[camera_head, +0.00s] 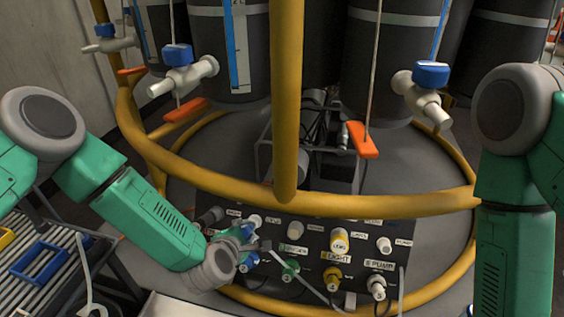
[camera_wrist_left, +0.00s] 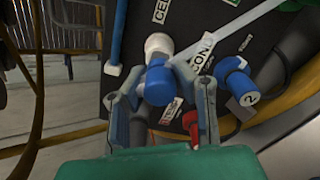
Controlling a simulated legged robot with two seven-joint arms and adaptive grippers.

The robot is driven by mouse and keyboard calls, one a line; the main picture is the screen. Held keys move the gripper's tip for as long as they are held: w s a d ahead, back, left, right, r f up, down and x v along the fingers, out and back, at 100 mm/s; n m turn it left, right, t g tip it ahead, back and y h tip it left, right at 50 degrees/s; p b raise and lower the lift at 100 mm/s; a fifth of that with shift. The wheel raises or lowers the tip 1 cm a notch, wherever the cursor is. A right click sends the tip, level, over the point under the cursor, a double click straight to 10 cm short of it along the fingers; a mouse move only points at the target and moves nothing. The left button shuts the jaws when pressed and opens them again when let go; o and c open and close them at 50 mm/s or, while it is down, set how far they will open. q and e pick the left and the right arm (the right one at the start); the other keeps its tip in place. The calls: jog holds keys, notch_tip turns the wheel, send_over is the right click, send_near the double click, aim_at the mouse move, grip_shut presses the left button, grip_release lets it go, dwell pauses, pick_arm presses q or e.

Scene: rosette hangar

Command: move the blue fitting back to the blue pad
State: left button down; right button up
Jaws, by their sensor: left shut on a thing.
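My left gripper (camera_head: 246,243) is at the left part of the dark connector panel (camera_head: 315,240). In the left wrist view its two grey fingers (camera_wrist_left: 163,108) are on either side of a blue fitting (camera_wrist_left: 157,84) and shut on it. The fitting's far end meets a white round connector (camera_wrist_left: 158,45) on the panel. A second blue fitting (camera_wrist_left: 236,78), marked 2, sits to the right. A blue rectangular frame (camera_head: 38,263), perhaps the blue pad, lies on the slatted rack at the far left. My right gripper is out of view.
A yellow rail (camera_head: 380,206) curves above the panel, with a yellow post (camera_head: 287,100) in front. Green (camera_head: 290,268) and yellow (camera_head: 333,277) fittings sit along the panel. A red part (camera_wrist_left: 191,125) is close to the right finger. Blue-handled valves (camera_head: 178,55) hang above.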

aim_at(244, 234)
pick_arm(q)
jog(key=shift+p+v, duration=1.3)
jog(key=shift+v, duration=0.75)
jog(key=shift+d+f, duration=0.1)
jog(key=s+d+f+n+g, duration=0.3)
jog(key=s+d+f, duration=0.2)
jog(key=s+d, duration=0.1)
jog(key=s+d+f+n+g+y, duration=0.1)
jog(key=s+d+f+n+g, duration=0.2)
jog(key=s+d+f, duration=0.3)
jog(key=s+d+f+n+g+y, duration=0.1)
jog(key=s+d+f+n+g, duration=0.2)
jog(key=s+d+f+g, duration=0.2)
jog(key=shift+s+d+f, duration=0.15)
jog(key=shift+s+d, duration=0.2)
jog(key=shift+s, duration=0.35)
jog(key=shift+s+d+f, duration=0.1)
jog(key=shift+s+d, duration=0.2)
jog(key=shift+s, duration=0.35)
jog(key=shift+s+d+f, duration=0.15)
jog(key=shift+s+d, duration=0.2)
jog(key=shift+s, duration=0.35)
jog(key=shift+f, duration=2.85)
jog(key=shift+f, duration=0.4)
